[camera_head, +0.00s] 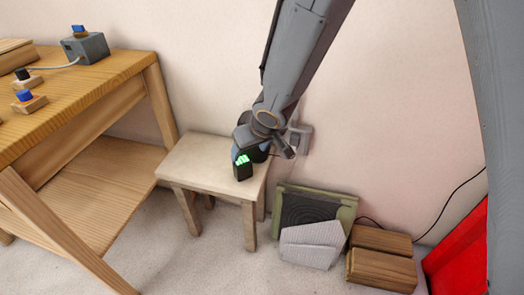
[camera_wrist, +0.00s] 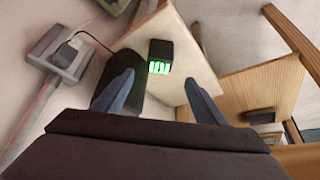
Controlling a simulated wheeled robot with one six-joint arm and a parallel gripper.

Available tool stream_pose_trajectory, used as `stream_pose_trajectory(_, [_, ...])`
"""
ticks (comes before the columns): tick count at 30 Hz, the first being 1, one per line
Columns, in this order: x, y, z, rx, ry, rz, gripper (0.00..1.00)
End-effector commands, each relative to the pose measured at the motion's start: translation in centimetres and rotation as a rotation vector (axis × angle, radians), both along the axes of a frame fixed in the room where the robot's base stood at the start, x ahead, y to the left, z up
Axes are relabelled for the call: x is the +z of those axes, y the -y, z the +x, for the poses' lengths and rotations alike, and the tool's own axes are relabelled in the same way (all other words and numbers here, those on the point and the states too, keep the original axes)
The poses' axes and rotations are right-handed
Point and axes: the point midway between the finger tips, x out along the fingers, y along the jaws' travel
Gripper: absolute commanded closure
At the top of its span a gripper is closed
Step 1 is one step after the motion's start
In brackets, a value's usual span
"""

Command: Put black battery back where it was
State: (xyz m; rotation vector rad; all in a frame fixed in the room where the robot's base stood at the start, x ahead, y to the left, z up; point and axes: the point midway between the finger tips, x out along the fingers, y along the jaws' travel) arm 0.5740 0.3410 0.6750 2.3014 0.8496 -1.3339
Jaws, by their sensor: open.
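The black battery (camera_head: 243,170), with lit green bars on its side, stands on the small pale stool (camera_head: 205,158) near its right front edge. In the wrist view the battery (camera_wrist: 160,52) is just beyond my open fingertips, roughly centred between them and apart from them. My gripper (camera_wrist: 160,84) is open and empty; in the head view my gripper (camera_head: 254,150) is right behind and above the battery. A dark rounded pad (camera_wrist: 122,92) with a black cord lies beside the battery, partly hidden by my left finger.
A wooden workbench (camera_head: 110,68) at left holds a grey box (camera_head: 86,47) with a blue top, and small wooden blocks bearing a black piece (camera_head: 22,74) and a blue piece (camera_head: 25,95). A wall plug (camera_wrist: 68,52) feeds the cord. Wooden boxes (camera_head: 381,270) lie at right.

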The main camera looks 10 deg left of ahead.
Motion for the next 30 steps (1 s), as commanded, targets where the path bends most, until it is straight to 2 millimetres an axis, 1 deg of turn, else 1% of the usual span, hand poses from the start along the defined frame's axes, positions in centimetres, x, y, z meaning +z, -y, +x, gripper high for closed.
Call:
stream_pose_trajectory(5, [0.1, 0.1, 0.0, -0.002, 0.001, -0.001, 0.35])
stream_pose_trajectory(8, [0.9, 1.4, 0.2, -0.028, 0.003, -0.016, 0.35])
stream_pose_trajectory(11, [2.8, 4.8, 0.4, -0.093, 0.003, -0.057, 0.35])
stream_pose_trajectory(12, [3.7, 6.7, 0.3, -0.130, -0.003, -0.081, 0.35])
stream_pose_trajectory(14, [5.3, 10.0, -0.4, -0.190, -0.020, -0.118, 0.35])
stream_pose_trajectory(15, [6.3, 12.2, -1.1, -0.232, -0.040, -0.143, 0.35])
stream_pose_trajectory(17, [7.6, 15.3, -2.7, -0.287, -0.076, -0.174, 0.35])
stream_pose_trajectory(18, [8.4, 17.2, -4.0, -0.322, -0.106, -0.192, 0.35])
stream_pose_trajectory(20, [9.6, 19.7, -6.1, -0.368, -0.155, -0.212, 0.35])
stream_pose_trajectory(21, [10.2, 21.2, -7.7, -0.395, -0.192, -0.220, 0.35])
stream_pose_trajectory(23, [11.1, 22.9, -10.3, -0.428, -0.251, -0.225, 0.35])
stream_pose_trajectory(24, [11.6, 23.8, -11.9, -0.445, -0.287, -0.224, 0.35])
stream_pose_trajectory(25, [11.9, 24.4, -13.2, -0.455, -0.315, -0.222, 0.35])
stream_pose_trajectory(27, [12.5, 25.2, -15.7, -0.473, -0.375, -0.211, 0.35])
stream_pose_trajectory(30, [13.1, 25.8, -18.4, -0.483, -0.437, -0.192, 0.35])
